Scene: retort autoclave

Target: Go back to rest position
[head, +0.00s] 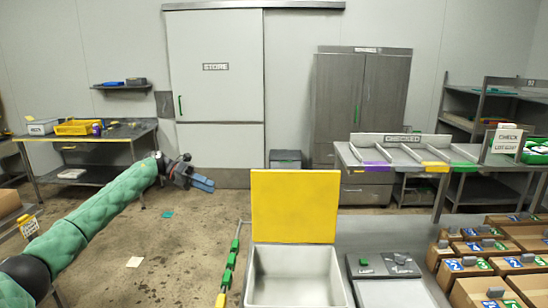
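My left arm, in a green padded sleeve, reaches in from the left side of the head view. My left gripper (202,184) is at its end, with blue fingers pointing right, in the air over the floor in front of the store door. No object shows in it. The fingers look close together, but they are too small to tell whether they are open or shut. My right arm and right gripper are not in view.
In front stands an open bin (295,276) with a raised yellow lid (294,206). Cartons (483,293) fill the right. A checked bench (400,160) stands behind, a cluttered table (95,136) at left. The floor (140,225) around my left gripper is mostly clear.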

